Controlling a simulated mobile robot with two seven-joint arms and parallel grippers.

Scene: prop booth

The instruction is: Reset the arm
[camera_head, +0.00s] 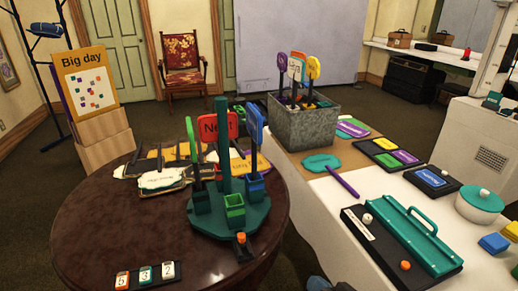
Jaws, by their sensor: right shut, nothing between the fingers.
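Only a small piece of my right gripper (328,285) shows, at the bottom edge of the head view, in the gap between the round table and the white-covered table. It is shut and holds nothing. It is apart from the things on both tables. Most of it and the right arm are cut off by the picture edge. My left gripper and left arm are not in view.
The dark round table (110,235) at left bears a green stand (230,215) with upright paddle signs. The white-covered table (320,215) at right bears a grey metal bin (305,130), a green-handled tray (415,240) and a lidded pot (480,205).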

